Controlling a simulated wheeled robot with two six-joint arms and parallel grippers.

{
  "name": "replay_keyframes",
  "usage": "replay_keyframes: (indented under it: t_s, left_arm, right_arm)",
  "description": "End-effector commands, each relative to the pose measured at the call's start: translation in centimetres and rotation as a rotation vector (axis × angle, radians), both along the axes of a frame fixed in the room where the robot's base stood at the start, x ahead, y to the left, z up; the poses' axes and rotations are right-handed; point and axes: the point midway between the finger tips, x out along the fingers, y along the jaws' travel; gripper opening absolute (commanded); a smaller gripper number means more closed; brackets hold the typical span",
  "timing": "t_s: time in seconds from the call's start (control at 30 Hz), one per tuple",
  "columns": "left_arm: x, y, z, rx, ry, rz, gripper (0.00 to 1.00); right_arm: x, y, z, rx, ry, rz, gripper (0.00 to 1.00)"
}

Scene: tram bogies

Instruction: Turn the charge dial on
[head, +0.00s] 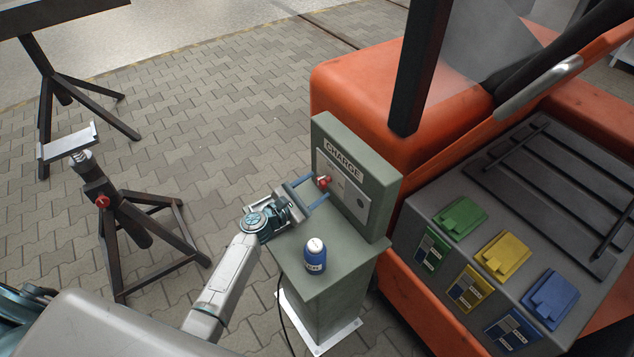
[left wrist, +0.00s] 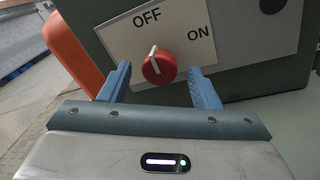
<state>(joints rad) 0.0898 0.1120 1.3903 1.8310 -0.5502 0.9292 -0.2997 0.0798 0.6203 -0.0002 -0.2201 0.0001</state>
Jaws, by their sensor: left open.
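The charge dial (head: 324,182) is a red knob on the front plate of the grey-green CHARGE box (head: 382,196). In the left wrist view the red dial (left wrist: 159,68) has a white pointer line tilted up toward the OFF label; the ON label is to its upper right. My left gripper (head: 306,192) is open in front of the plate. In the left wrist view its two blue fingers (left wrist: 160,84) stand on either side of the dial, with a gap to the dial on each side. My right gripper does not show.
A blue bottle with a white cap (head: 315,255) stands on the pedestal top (head: 340,258), close to my left arm. An orange vehicle (head: 350,88) is behind the box. Green, yellow and blue lidded boxes (head: 502,254) are at right. A dark stand (head: 125,215) is at left.

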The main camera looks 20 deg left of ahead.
Motion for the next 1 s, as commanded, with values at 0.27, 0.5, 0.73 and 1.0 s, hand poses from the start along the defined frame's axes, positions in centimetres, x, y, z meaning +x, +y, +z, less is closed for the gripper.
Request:
replay_keyframes:
  t_s: [0.27,0.5,0.73,1.0]
  left_arm:
    - [1.3,-0.8,0.0,0.0,0.0,-0.001,0.57]
    - [1.2,-0.7,-0.1,0.0,0.0,-0.001,0.47]
    - [1.2,-0.7,-0.1,0.0,0.0,-0.001,0.13]
    - [1.2,-0.7,-0.4,0.029,-0.022,0.0,0.13]
  right_arm:
    - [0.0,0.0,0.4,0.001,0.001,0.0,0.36]
    - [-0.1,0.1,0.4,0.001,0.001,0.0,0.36]
    - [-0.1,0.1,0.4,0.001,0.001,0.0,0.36]
    - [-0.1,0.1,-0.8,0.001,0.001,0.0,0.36]
